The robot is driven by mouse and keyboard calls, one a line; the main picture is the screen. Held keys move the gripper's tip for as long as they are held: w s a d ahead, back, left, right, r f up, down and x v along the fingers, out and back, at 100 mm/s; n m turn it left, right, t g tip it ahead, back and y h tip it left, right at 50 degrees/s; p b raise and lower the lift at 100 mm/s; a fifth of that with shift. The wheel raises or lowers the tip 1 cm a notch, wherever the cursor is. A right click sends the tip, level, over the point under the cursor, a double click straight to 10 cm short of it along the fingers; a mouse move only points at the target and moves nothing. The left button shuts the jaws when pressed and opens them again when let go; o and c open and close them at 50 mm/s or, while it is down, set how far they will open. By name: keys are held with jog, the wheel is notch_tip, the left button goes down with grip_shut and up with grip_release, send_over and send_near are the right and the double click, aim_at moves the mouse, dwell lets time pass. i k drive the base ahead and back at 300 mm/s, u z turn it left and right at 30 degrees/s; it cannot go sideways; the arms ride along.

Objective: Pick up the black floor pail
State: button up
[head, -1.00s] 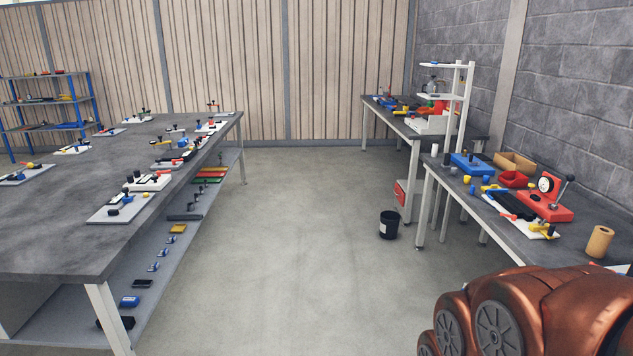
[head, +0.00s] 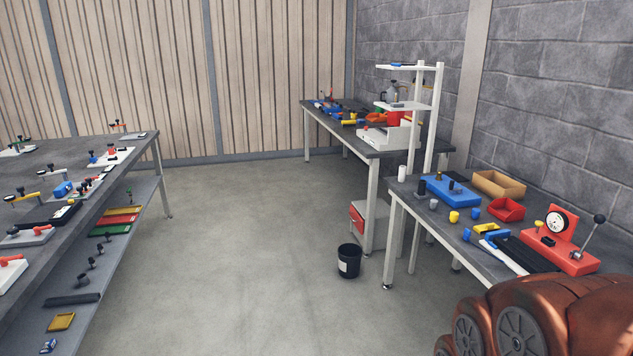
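The black floor pail (head: 349,262) stands upright on the grey floor, right of the middle of the head view. It is open at the top and has a pale label on its side. It stands beside the legs of the right-hand tables and is clear of other things at its front and left. My gripper is not in view. Only reddish-brown links of my own arm show at the lower right.
The right table (head: 474,242) carries a blue block, red bin, tan box and red gauge stand. A farther table (head: 341,126) stands behind the pail. The left bench (head: 135,153) has a low shelf (head: 140,219). The floor (head: 237,250) between them is free.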

aim_at(349, 255)
jog(key=i, duration=3.55)
jog(key=u, duration=0.3)
jog(key=i, duration=0.9)
jog(key=u, duration=0.1)
